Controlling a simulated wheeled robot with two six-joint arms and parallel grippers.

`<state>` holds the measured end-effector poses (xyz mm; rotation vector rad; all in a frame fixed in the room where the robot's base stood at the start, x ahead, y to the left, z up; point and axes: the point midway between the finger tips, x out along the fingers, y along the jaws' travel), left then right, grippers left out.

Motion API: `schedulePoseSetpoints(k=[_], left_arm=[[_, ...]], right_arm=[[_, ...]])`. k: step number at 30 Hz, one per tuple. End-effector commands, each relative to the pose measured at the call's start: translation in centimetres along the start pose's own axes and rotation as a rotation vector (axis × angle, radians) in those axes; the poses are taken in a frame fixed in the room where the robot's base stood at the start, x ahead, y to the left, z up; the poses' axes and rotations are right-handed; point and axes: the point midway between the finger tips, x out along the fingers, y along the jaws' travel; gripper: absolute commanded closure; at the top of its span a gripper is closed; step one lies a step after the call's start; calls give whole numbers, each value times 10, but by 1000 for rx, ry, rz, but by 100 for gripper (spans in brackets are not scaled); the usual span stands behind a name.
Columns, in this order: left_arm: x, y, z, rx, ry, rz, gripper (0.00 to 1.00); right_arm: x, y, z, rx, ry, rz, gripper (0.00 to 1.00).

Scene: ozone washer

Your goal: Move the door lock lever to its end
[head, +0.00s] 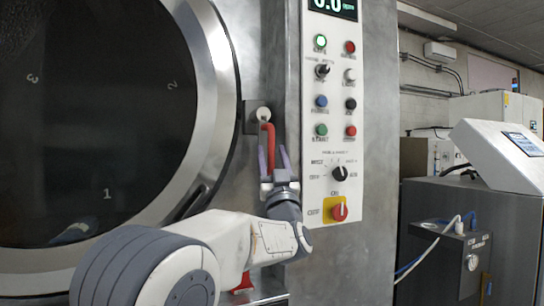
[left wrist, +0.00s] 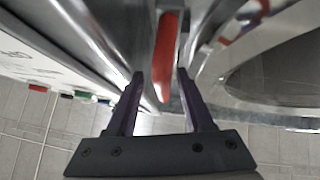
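The door lock lever (head: 268,136) is a red bent handle below a round pale pivot on a dark plate, between the round door and the control panel. In the head view it hangs down. My left gripper (head: 273,153) points up at its lower part, with the two purple fingers apart. In the left wrist view the red lever (left wrist: 165,52) reaches between the open fingers of the left gripper (left wrist: 160,76), with gaps visible on both sides. Contact with a finger does not show. My right gripper is not in view.
The round door (head: 215,75) with dark glass fills the left. The control panel (head: 318,170), with buttons and knobs, stands close right of the gripper. Another red part (head: 243,284) shows low behind my arm. A dark cabinet (head: 440,220) stands farther right.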

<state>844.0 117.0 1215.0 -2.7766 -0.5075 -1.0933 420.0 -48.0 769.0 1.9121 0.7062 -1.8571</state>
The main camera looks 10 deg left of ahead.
Motion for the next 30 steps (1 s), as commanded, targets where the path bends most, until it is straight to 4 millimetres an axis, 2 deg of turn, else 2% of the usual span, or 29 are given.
schedulePoseSetpoints(k=[11,14,24,30], left_arm=[[-6,0,-1,0,3,-2,48],[-19,1,0,0,1,1,48],[-85,0,0,0,1,1,48],[-103,0,0,0,1,-1,48]], right_arm=[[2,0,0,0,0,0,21],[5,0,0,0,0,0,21],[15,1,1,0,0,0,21],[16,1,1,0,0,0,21]])
